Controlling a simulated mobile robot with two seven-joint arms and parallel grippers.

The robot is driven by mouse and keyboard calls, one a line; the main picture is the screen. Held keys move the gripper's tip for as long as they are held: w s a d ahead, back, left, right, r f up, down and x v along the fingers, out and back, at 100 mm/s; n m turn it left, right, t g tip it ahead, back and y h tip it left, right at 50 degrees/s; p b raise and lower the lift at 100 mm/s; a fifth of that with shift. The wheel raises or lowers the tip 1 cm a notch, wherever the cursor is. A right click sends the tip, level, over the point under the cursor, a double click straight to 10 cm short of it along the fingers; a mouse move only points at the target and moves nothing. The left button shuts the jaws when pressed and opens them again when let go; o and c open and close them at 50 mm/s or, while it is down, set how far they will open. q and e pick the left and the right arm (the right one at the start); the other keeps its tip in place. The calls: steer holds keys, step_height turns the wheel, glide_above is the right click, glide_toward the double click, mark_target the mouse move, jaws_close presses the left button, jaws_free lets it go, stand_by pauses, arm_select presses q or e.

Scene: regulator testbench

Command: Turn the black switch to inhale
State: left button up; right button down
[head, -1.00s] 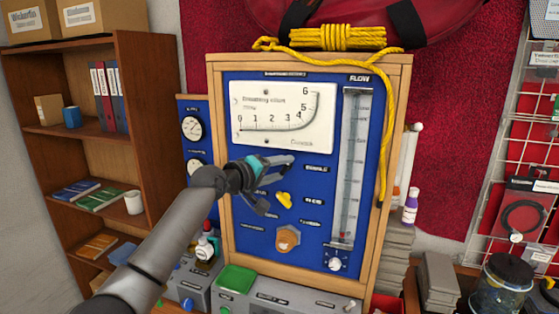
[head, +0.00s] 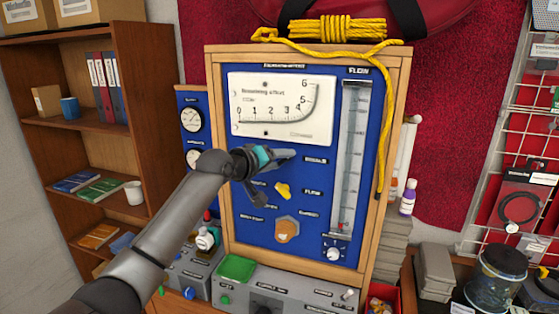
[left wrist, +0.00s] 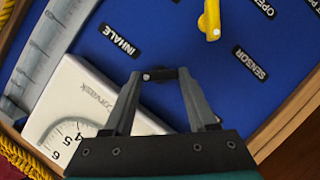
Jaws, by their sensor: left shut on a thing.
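The black switch (left wrist: 160,74) sits on the blue panel (left wrist: 185,30) between the two fingertips of my left gripper (left wrist: 158,76). The fingers are shut on it. A small white mark shows at its left end in the left wrist view, on the side of the INHALE label (left wrist: 119,40). The SENSOR label (left wrist: 250,62) is to its right. In the head view my left gripper (head: 277,174) is at the panel below the white gauge and hides most of the switch. My right gripper is in neither view.
A yellow switch (head: 283,190) is just below and right of the gripper; it also shows in the left wrist view (left wrist: 209,20). Below it is an orange-brown knob (head: 287,229). The white gauge (head: 281,107) and clear flow tube (head: 349,155) are close by. A yellow rope (head: 387,130) hangs at right.

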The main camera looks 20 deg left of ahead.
arm_select(q)
steer(key=o, duration=1.4)
steer(key=shift+c, duration=0.2)
steer(key=shift+s, duration=0.1)
steer(key=b+v, duration=0.3)
steer(key=v, duration=1.2)
